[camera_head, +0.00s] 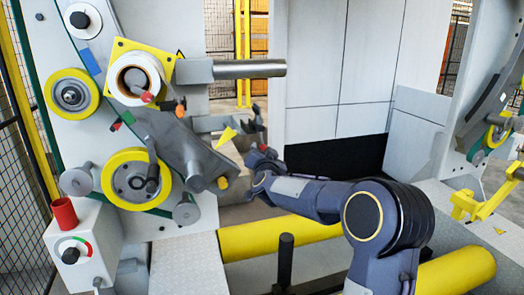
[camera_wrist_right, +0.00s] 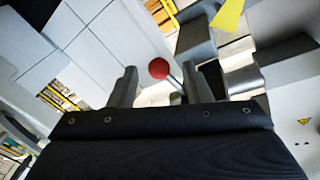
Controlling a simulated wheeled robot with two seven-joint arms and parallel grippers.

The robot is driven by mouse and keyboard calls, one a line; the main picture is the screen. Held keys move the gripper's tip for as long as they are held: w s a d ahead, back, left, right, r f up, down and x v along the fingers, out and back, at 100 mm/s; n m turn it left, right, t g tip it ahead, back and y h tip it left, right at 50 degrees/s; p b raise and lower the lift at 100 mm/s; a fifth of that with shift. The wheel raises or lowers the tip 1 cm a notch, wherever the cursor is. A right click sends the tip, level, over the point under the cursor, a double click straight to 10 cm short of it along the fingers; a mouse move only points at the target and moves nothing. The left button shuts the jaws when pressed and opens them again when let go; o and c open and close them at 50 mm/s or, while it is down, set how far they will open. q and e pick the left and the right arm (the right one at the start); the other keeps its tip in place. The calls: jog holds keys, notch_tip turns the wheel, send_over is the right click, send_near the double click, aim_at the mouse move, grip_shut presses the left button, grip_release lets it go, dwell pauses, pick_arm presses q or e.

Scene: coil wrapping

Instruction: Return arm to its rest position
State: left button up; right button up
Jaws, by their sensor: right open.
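My right arm (camera_head: 310,197) comes in from the lower right of the head view and reaches left toward the machine. Its gripper (camera_head: 257,122) is near the middle of the head view, beside the grey machine arm, small and hard to make out there. In the right wrist view my right gripper (camera_wrist_right: 160,90) has its two fingers apart. A red ball knob (camera_wrist_right: 158,68) on a thin rod shows between and beyond the fingertips. I cannot tell whether a finger touches it. My left gripper is not in view.
The machine at left carries a white roll (camera_head: 133,78), yellow-rimmed wheels (camera_head: 135,180) and a steel bar (camera_head: 248,68). A yellow pointed flag (camera_head: 227,137) is near my gripper. Yellow rollers (camera_head: 275,238) and a dark post (camera_head: 286,262) lie below my arm.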

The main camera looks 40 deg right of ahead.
jog(key=shift+v, duration=1.3)
jog(key=shift+w, duration=0.1)
jog(key=s+a+n+g+y+p, duration=0.35)
jog(key=s+a+n+y, duration=0.35)
jog(key=s+a+y, duration=0.7)
jog(key=s+a+f+n+g+p, duration=0.1)
jog(key=s+a+f+g, duration=0.2)
jog(key=s, duration=0.9)
jog(key=s+a+f+n+g+h+p, duration=0.1)
jog(key=s+a+f+n+g, duration=0.1)
jog(key=s+a+f, duration=0.5)
jog(key=s+f+g, duration=0.1)
jog(key=s, duration=0.4)
jog(key=shift+a+f, duration=0.2)
jog(key=shift+a, duration=0.2)
